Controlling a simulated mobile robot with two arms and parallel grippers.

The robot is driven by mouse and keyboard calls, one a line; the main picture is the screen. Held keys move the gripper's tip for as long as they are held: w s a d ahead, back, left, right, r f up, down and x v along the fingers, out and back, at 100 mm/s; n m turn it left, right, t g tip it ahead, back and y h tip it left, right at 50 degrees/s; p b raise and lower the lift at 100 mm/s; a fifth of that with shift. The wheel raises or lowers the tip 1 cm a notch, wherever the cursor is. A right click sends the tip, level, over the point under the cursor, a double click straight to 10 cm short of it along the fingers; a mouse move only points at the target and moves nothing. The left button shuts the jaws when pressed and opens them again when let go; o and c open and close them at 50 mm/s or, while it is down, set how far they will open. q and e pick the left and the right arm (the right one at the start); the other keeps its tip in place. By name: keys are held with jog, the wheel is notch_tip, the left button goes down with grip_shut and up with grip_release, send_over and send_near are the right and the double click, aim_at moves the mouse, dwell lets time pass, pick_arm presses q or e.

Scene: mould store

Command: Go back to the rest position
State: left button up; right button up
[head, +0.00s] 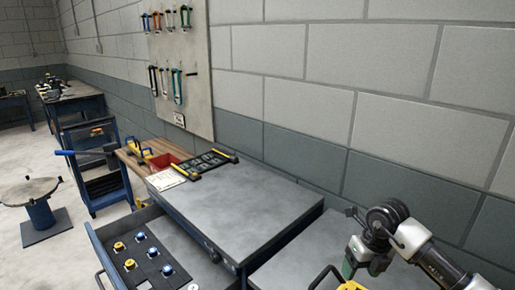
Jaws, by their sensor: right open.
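My right arm comes in from the lower right, over a grey lower surface beside the grey-topped cabinet. My right gripper (352,268) points down near the bottom edge, with a green part showing at its end. It is open, and I see nothing held in it. Part of a yellow object (326,277) shows just below and left of it, cut off by the frame edge; I cannot tell whether they touch. My left gripper is not in view.
The cabinet top (250,200) is mostly clear, with a black tray (207,162) at its back left. An open drawer (95,240) with several blue and yellow knobs juts out at the lower left. A block wall stands close behind. A round stool-like stand (40,212) is at far left.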

jog(key=s+a+n+t+y, duration=0.1)
jog(key=s+a+t+y, duration=0.1)
jog(key=a+y, duration=1.05)
jog(key=s+a+r+m+t+y, duration=0.2)
jog(key=a+r+m+t, duration=0.5)
jog(key=r+m+t, duration=0.35)
jog(key=s+d+f+m+t+h, duration=0.1)
jog(key=s+d+f+m+h, duration=0.2)
jog(key=d+f+m+h, duration=0.5)
jog(key=s+d+f+m+t+h, duration=0.1)
jog(key=s+d+f+m+h, duration=0.25)
jog(key=m+h, duration=0.85)
jog(key=s+f+m+g+y, duration=0.25)
jog(key=s+f+g, duration=0.3)
jog(key=s, duration=0.35)
jog(key=s+f+m+g+y, duration=0.2)
jog(key=s+f+m+g, duration=0.15)
jog(key=s+g, duration=0.4)
notch_tip(320, 180, down, 25)
jog(key=s, duration=0.1)
jog(key=s+d+f+g, duration=0.1)
jog(key=s+d+f, duration=0.1)
jog(key=s+f, duration=1.5)
jog(key=shift+d+f+n+h, duration=0.2)
jog(key=shift+f+n+h, duration=0.15)
jog(key=shift+n, duration=0.1)
